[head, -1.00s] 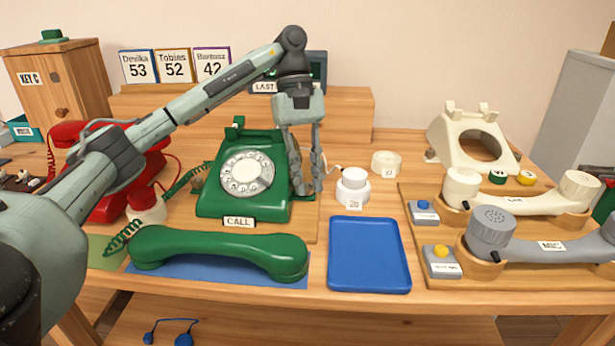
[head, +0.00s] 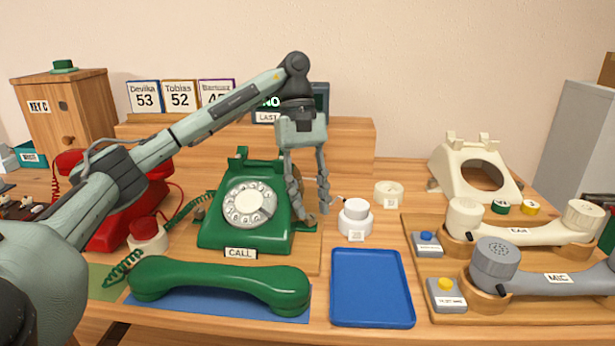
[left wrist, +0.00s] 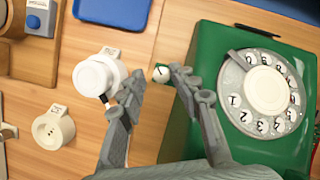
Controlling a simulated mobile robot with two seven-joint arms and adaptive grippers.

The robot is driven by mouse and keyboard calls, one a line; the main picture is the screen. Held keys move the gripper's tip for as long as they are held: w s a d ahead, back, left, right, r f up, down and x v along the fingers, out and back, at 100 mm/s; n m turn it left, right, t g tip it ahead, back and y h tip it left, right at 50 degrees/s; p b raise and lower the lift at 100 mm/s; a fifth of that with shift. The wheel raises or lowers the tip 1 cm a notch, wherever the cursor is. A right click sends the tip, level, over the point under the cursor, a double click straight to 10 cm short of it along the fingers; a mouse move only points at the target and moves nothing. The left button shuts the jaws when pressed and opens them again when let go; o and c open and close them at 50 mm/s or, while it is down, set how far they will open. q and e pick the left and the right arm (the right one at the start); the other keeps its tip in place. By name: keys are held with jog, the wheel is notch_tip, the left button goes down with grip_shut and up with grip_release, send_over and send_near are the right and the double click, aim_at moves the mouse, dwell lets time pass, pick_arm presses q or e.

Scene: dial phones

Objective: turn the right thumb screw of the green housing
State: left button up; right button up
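The green housing is the green dial phone (head: 215,232), with a white dial, on a wooden board. It also shows in the left wrist view (left wrist: 207,52). A small round knob with a pale and green face (left wrist: 160,74), seemingly the right thumb screw, sits beside the housing's side. My left gripper (head: 311,214) points down at the housing's right side, fingers apart. In the left wrist view its fingertips (left wrist: 156,76) lie either side of the knob; I cannot tell whether they touch it. In the head view I cannot make out the knob. My right gripper is not in view.
A white round knob on a base (head: 355,218) stands close right of the gripper, with a cream round piece (head: 388,194) behind. A blue tray (head: 371,288) and the green handset (head: 218,284) lie in front. A wooden shelf (head: 350,135) stands behind.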

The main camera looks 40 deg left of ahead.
pick_arm(q)
jog(key=v, duration=0.6)
jog(key=shift+r, duration=0.35)
jog(key=shift+a, duration=0.1)
jog(key=shift+c, duration=0.6)
